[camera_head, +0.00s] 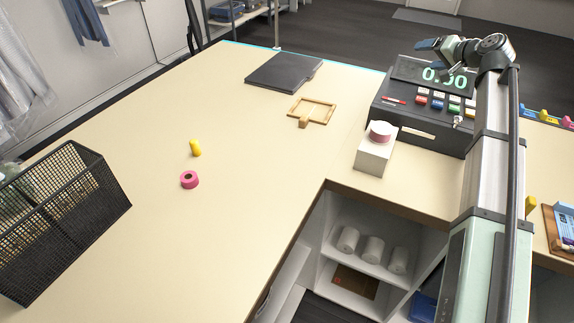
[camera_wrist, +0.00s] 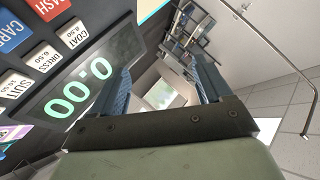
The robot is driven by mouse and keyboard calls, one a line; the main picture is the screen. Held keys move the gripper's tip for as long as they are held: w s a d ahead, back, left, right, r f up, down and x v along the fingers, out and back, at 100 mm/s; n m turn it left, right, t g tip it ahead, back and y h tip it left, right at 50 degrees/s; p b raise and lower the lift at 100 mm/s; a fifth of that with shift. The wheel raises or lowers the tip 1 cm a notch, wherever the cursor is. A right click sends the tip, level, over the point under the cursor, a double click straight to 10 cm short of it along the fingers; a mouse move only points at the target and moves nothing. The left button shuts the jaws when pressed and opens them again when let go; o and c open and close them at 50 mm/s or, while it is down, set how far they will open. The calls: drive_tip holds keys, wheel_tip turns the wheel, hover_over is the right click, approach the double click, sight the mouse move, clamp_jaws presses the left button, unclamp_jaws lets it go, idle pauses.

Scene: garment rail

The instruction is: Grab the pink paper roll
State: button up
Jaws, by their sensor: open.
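A pink roll (camera_head: 189,180) with a dark hole lies on the cream counter (camera_head: 255,200), left of the middle in the head view. A second pink round piece (camera_head: 380,130) with a pale top sits on a small white box (camera_head: 375,156) beside the register. I cannot tell for sure which is paper. My gripper (camera_head: 430,44) is raised beside the register's display at the upper right, well apart from both. In the wrist view my gripper (camera_wrist: 162,80) is open, with nothing between its blue fingers. Neither pink piece shows there.
A yellow cylinder (camera_head: 195,148) stands just behind the pink roll. A black mesh basket (camera_head: 70,220) is at the left. A wooden tray (camera_head: 312,110) and dark flat slab (camera_head: 284,72) lie farther back. The register (camera_head: 425,110) stands close to my arm. The counter's middle is clear.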

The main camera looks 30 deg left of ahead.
drive_tip(key=s+a+f+n+g, duration=0.1)
drive_tip(key=s+a+n+g, duration=0.1)
drive_tip(key=s+a, duration=0.45)
drive_tip(key=s+a+f+n+g, duration=0.1)
drive_tip(key=s+a+n, duration=0.2)
drive_tip(key=a, duration=0.7)
drive_tip(key=n+g+h, duration=0.5)
drive_tip(key=n+g, duration=0.1)
drive_tip(key=n, duration=0.9)
approach(189, 177)
drive_tip(key=f, duration=0.1)
drive_tip(key=a+f, duration=0.1)
drive_tip(key=shift+w+a+f, duration=0.1)
drive_tip(key=shift+w+f, duration=0.25)
drive_tip(key=shift+s+x, duration=0.15)
drive_tip(key=shift+x, duration=1.25)
drive_tip(key=shift+s+x, duration=0.15)
drive_tip(key=shift+x, duration=1.3)
drive_tip(key=shift+a, duration=0.1)
drive_tip(key=c, duration=1.1)
